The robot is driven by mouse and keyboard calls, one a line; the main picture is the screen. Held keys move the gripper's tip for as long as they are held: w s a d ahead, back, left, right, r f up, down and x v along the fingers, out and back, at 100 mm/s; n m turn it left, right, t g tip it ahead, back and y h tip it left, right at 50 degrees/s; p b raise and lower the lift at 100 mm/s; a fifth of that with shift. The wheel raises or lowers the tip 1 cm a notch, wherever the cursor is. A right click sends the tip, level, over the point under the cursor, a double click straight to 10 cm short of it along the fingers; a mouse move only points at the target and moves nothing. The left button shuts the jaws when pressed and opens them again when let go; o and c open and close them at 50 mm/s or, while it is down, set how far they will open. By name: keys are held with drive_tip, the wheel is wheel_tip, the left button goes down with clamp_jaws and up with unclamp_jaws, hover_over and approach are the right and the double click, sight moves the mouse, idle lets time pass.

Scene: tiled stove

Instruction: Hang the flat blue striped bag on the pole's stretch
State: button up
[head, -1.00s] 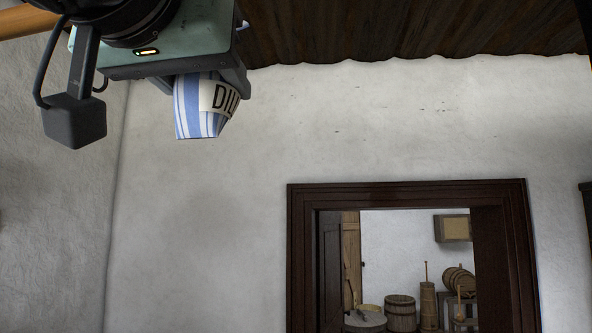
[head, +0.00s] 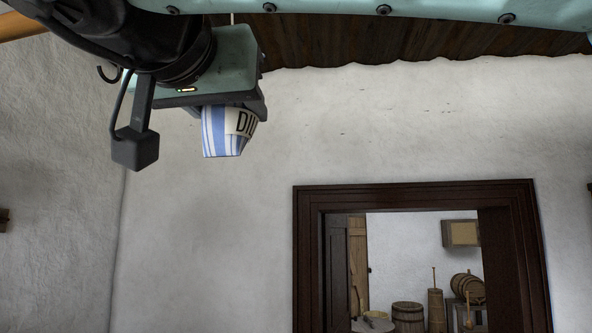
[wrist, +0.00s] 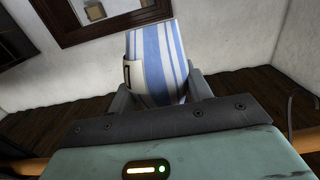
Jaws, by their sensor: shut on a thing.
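The blue and white striped bag (head: 228,130) hangs below my gripper (head: 232,106) in the upper left of the head view, with part of dark lettering showing on a pale label. In the wrist view the bag (wrist: 155,60) sticks out between the two fingers of my gripper (wrist: 160,90), which is shut on it. A wooden pole (head: 22,25) shows at the head view's top left corner, beyond my arm. In the wrist view pole parts (wrist: 306,140) show at both lower sides; my gripper's body hides the middle. The bag is apart from the visible pole parts.
A dark-framed doorway (head: 306,250) opens at lower right onto a room with barrels (head: 408,315) and a wall box (head: 461,233). A dark plank ceiling (head: 330,45) lies above. The white wall (head: 210,240) below the bag is bare.

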drive_tip(key=shift+f, duration=0.1)
drive_tip(key=o, duration=1)
drive_tip(key=shift+c, duration=0.2)
